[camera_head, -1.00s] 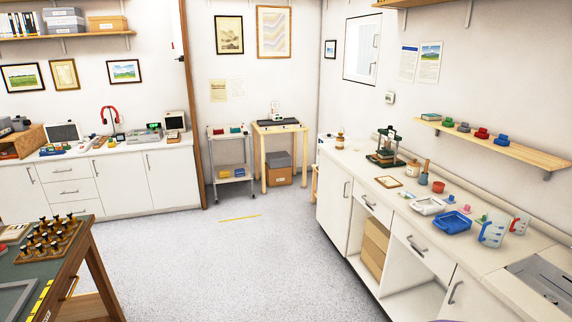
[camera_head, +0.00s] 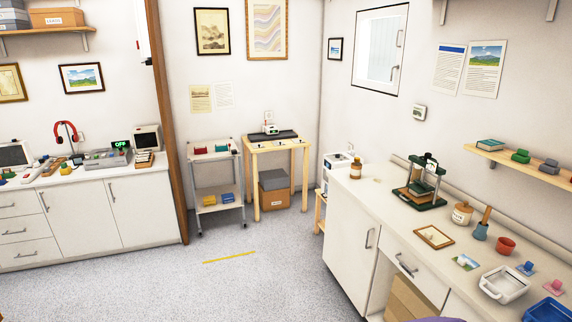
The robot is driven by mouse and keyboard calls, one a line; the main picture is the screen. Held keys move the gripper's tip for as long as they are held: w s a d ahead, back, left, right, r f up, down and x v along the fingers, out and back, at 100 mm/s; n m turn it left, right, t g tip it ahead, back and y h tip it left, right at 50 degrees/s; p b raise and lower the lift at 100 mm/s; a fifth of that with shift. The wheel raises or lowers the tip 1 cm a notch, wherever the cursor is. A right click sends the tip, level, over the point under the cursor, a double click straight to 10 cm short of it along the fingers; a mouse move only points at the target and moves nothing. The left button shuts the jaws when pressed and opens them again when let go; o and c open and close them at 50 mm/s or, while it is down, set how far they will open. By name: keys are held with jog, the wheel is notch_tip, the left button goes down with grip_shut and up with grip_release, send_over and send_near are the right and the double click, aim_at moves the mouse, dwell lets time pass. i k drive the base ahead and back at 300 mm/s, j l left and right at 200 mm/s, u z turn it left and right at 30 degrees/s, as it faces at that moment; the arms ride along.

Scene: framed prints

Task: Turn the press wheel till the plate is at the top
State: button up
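The press (camera_head: 422,183) stands on the white counter on the right, toward its far end near the wall. It has a dark green upright frame, a green base and a brown board low in it. A dark block shows between the uprights above the board. The wheel and the plate are too small to tell apart clearly, so I cannot tell the plate's height. My gripper is not in view.
The white counter (camera_head: 385,210) bears a brown bottle (camera_head: 355,168), a frame (camera_head: 434,237), a jar (camera_head: 462,214), a red cup (camera_head: 505,246) and a white tray (camera_head: 503,284). A wall shelf (camera_head: 530,166) hangs right.

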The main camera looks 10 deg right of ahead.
aim_at(427, 155)
jog(key=i+z, duration=0.15)
jog(key=i, duration=0.5)
jog(key=i+z, duration=0.1)
jog(key=i, duration=0.5)
jog(key=i+j+z, duration=0.15)
jog(key=i, duration=0.5)
